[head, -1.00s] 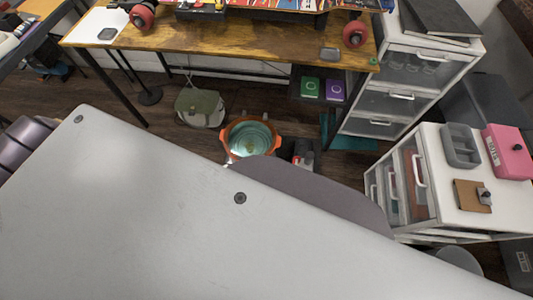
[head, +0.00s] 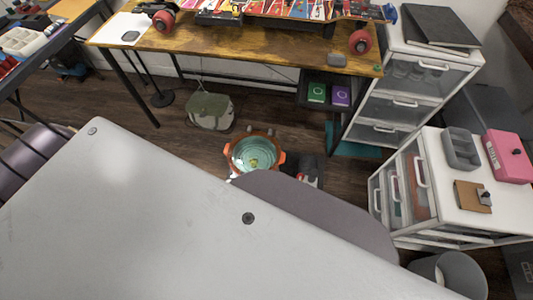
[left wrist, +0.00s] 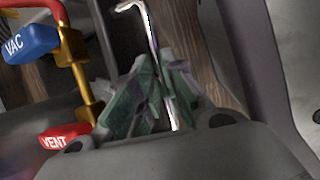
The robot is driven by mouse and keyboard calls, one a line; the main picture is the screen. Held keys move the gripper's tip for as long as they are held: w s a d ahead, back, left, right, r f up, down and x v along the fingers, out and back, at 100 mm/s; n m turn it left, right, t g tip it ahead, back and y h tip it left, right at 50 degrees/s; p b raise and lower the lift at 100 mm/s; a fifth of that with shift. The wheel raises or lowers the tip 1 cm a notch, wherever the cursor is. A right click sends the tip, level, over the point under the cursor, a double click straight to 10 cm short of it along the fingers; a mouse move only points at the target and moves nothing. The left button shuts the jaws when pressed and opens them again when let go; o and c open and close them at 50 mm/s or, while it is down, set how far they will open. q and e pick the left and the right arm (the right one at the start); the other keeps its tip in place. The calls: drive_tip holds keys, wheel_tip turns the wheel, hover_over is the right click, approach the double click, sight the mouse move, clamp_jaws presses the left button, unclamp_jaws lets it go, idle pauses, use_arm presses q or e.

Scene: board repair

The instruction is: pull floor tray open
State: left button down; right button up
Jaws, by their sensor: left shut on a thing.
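My left gripper (left wrist: 155,100) shows in the left wrist view, with green finger pads shut on a thin silver rod (left wrist: 152,30) whose top end is bent like a hook. The head view does not show this gripper. My right gripper is in no view. No floor tray can be told for sure. On the floor in the head view stands an orange round container (head: 282,160) with teal inside and a small yellow thing in it. A dark, flat thing (head: 313,172) is beside it, partly hidden by my own body.
A wooden desk (head: 200,45) stands at the back, with a green-grey bag (head: 210,110) under it. White drawer units (head: 398,105) stand at the right. A grey bin (head: 455,275) is at the lower right. Blue VAC (left wrist: 30,45) and red VENT (left wrist: 62,138) handles are near my left gripper.

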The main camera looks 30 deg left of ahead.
use_arm(q)
drive_tip(key=c, duration=1.5)
unclamp_jaws()
drive_tip(key=shift+w, duration=0.1)
drive_tip(key=shift+a+r, duration=0.1)
drive_tip(key=shift+r, duration=0.15)
drive_tip(key=shift+s+a+r, duration=0.2)
drive_tip(key=shift+s+r, duration=0.05)
drive_tip(key=shift+r, duration=0.3)
drive_tip(key=shift+v, duration=5.15)
drive_tip(key=shift+s, duration=0.1)
